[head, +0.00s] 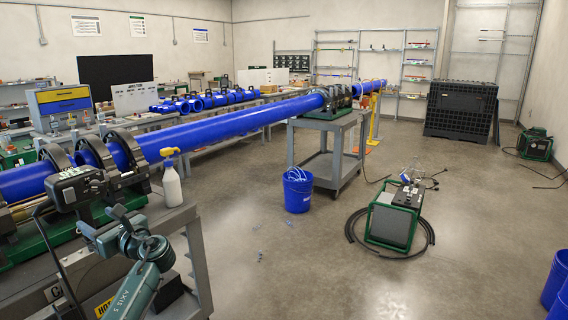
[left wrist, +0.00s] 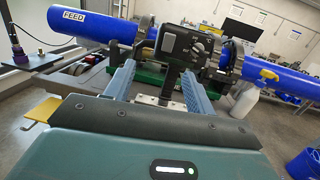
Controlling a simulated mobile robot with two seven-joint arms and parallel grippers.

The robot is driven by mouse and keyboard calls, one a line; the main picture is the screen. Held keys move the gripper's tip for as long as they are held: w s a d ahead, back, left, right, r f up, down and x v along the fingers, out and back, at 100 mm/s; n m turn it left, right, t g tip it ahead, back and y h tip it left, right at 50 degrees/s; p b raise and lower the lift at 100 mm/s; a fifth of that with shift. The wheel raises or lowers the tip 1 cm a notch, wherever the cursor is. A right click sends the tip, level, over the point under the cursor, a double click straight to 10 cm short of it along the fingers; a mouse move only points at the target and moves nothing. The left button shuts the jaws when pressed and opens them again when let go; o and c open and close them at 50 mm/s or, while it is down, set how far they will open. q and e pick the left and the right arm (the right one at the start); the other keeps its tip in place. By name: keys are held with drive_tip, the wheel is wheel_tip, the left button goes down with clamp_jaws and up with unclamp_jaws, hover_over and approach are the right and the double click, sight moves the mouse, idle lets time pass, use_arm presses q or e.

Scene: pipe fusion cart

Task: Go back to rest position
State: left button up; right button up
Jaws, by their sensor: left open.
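My left gripper (head: 84,222) is at the lower left in the head view, beside the fusion machine on the cart. In the left wrist view its two blue-grey fingers (left wrist: 157,78) are apart, with nothing held between them. A black control box (left wrist: 187,45) of the fusion machine shows just beyond the fingertips; it also shows in the head view (head: 76,188). I cannot tell whether the fingers touch it. My right gripper is in neither view.
A long blue pipe (head: 230,125) runs through black clamps (head: 128,160) to a far grey cart (head: 328,155). A spray bottle (head: 171,184) stands on the near cart. A blue bucket (head: 298,190) and green-framed unit (head: 393,220) stand on the floor. Floor between is mostly clear.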

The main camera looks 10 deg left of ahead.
use_arm(q)
drive_tip(key=w+d+f+n+t+h, duration=0.6)
drive_tip(key=w+d+n+t+h, duration=0.15)
drive_tip(key=w+h, duration=0.2)
drive_tip(key=w+d+r+n+t+h, duration=0.35)
drive_tip(key=d+n+h, duration=0.4)
drive_tip(key=n, duration=0.35)
drive_tip(key=s+d+f+g+h, duration=0.1)
drive_tip(key=s+d+f, duration=0.5)
drive_tip(key=s+f, duration=0.3)
drive_tip(key=s+d+f+g+h, duration=0.1)
drive_tip(key=s+d+f, duration=0.5)
drive_tip(key=f, duration=0.6)
drive_tip(key=s+d+f+g, duration=0.1)
drive_tip(key=s+d+f, duration=0.1)
drive_tip(key=s, duration=0.6)
drive_tip(key=s+d+f+g+h, duration=0.1)
drive_tip(key=s+d+f, duration=0.2)
drive_tip(key=s, duration=0.5)
drive_tip(key=s+d+f+g+h, duration=0.1)
drive_tip(key=s+d+f+g, duration=0.1)
drive_tip(key=s, duration=0.6)
drive_tip(key=shift+s+d+f, duration=0.35)
drive_tip(key=shift+d+f, duration=0.3)
drive_tip(key=shift+d, duration=0.55)
